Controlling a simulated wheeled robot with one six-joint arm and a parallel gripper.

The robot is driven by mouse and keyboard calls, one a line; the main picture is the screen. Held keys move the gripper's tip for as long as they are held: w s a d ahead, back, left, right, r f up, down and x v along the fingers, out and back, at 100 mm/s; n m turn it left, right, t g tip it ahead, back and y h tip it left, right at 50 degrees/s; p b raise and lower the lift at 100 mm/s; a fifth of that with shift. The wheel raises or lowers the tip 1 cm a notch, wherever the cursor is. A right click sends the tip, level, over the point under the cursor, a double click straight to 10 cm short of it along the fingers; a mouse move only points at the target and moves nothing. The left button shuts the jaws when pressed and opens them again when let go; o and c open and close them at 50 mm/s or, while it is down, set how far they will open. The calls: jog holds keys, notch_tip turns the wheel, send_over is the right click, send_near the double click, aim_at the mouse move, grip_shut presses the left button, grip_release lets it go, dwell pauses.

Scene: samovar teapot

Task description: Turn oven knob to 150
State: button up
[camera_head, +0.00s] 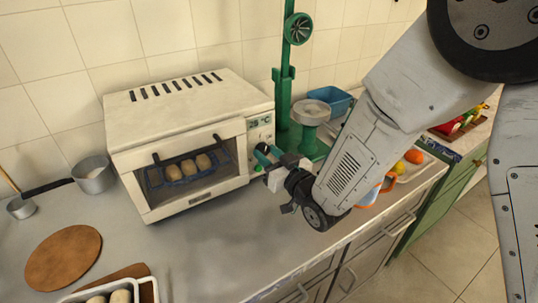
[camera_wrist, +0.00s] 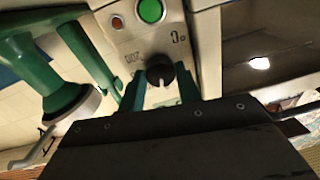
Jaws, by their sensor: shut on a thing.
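The white oven (camera_head: 185,140) stands on the counter against the tiled wall, with several round buns behind its front opening. Its control panel (camera_head: 261,125) is on the right of the front. In the wrist view, the black oven knob (camera_wrist: 160,70) sits on the panel, with a white mark at its lower edge and printed markings around it. A green button (camera_wrist: 151,10) and a small red light (camera_wrist: 117,23) are above it. My gripper (camera_head: 266,155) is at the panel, its teal fingers shut on the knob from both sides. In the head view the gripper hides the knob.
A green stand (camera_head: 287,80) with a grey pan rises right of the oven. Pots, a round board (camera_head: 63,257) and a bun tray are left. The counter before the oven is clear.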

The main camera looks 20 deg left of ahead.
jog(key=m, duration=0.7)
jog(key=shift+m, duration=0.3)
jog(key=m, duration=0.3)
jog(key=shift+m+t, duration=0.4)
jog(key=shift+f+m, duration=0.1)
jog(key=shift+m, duration=2)
jog(key=shift+t, duration=0.3)
jog(key=o, duration=1)
jog(key=shift+c, duration=0.2)
jog(key=shift+s+d, duration=0.1)
jog(key=shift+s, duration=0.05)
jog(key=v, duration=0.7)
jog(key=shift+s+d, duration=0.2)
jog(key=shift+d, duration=0.05)
